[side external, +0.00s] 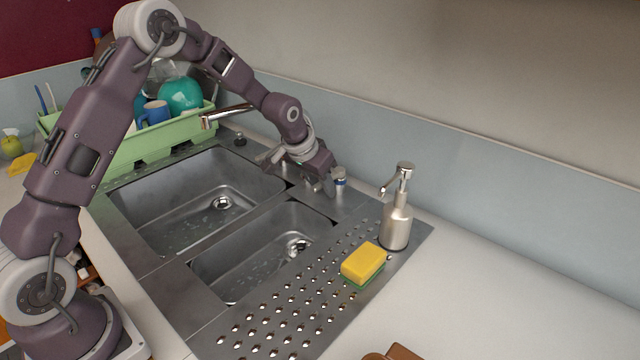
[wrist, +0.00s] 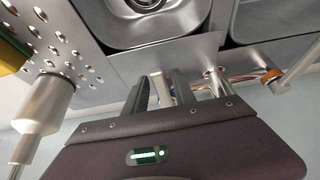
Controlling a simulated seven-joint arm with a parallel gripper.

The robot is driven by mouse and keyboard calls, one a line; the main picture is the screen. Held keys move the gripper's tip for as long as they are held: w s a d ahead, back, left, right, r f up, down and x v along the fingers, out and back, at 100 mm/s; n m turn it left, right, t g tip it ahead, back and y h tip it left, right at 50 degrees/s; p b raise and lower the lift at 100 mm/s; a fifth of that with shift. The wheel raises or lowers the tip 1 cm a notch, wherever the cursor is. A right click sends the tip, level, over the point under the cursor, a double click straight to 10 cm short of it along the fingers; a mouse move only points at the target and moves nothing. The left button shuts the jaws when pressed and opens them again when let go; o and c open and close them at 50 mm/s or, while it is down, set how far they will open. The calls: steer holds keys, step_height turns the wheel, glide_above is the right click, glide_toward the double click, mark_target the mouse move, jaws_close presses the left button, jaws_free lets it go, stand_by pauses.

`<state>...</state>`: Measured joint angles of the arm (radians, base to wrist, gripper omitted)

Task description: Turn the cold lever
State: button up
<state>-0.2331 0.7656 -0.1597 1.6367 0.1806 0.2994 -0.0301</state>
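The cold lever, a small metal fixture with a blue ring (side external: 340,177), stands on the sink's back ledge, just right of my gripper (side external: 322,187) in the side view. My gripper points down, low over the ledge. In the wrist view my gripper (wrist: 160,88) has its two dark fingers apart, with a pale part of what looks like the cold lever (wrist: 157,82) showing between them. The rest of that part is hidden behind the fingers and gripper body, and contact is unclear.
A soap dispenser (side external: 396,222) and a yellow-green sponge (side external: 362,264) sit on the drainboard to the right. The faucet spout (side external: 226,115) reaches left. A lever with an orange ring (wrist: 271,76) is at right in the wrist view. A green dish rack (side external: 150,142) stands behind the basins.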

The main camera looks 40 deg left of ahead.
steer(key=shift+o, duration=0.2)
steer(key=shift+v, duration=0.95)
steer(key=v, duration=0.6)
stand_by(0.4)
